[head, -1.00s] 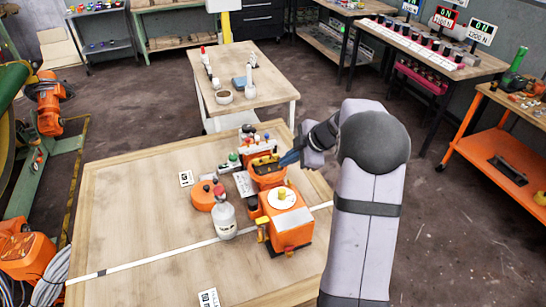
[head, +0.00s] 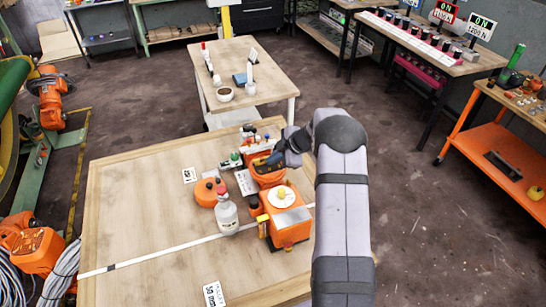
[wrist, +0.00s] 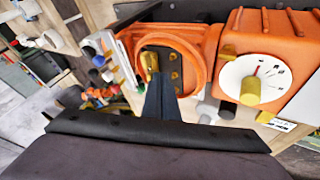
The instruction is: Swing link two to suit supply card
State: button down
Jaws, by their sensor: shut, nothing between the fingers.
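The orange machine (head: 288,230) stands on the wooden table, with a round open terminal box (head: 262,181) behind it. In the wrist view, the orange box rim (wrist: 200,62) surrounds a dark plate with several brass studs (wrist: 174,75). An upright brass piece (wrist: 150,62) stands at the plate's left; I cannot tell whether it is link two. My gripper (wrist: 162,84) is shut and empty, its dark fingertips at the plate's lower edge; contact is unclear. In the head view, my gripper (head: 271,160) is over the box, hiding part of it.
A white dial (wrist: 238,75) with a yellow knob (wrist: 250,91) is right of the box in the wrist view. A spray bottle (head: 227,216) and orange round container (head: 206,193) stand left of the machine. The left tabletop (head: 130,220) is mostly clear.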

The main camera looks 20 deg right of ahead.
jog(key=shift+f, duration=0.1)
dwell(0.3)
jog(key=shift+w+f+b, duration=0.1)
jog(key=shift+w+b, duration=0.05)
jog(key=shift+b, duration=0.45)
jog(key=shift+w+n+b, duration=0.2)
jog(key=shift+n+b, duration=0.2)
jog(key=shift+b, duration=0.8)
jog(key=shift+w+d+n+y+b, duration=0.15)
jog(key=shift+n+y+b, duration=0.2)
jog(key=shift+b, duration=0.55)
jog(key=shift+r, duration=0.45)
jog(key=shift+b, duration=0.6)
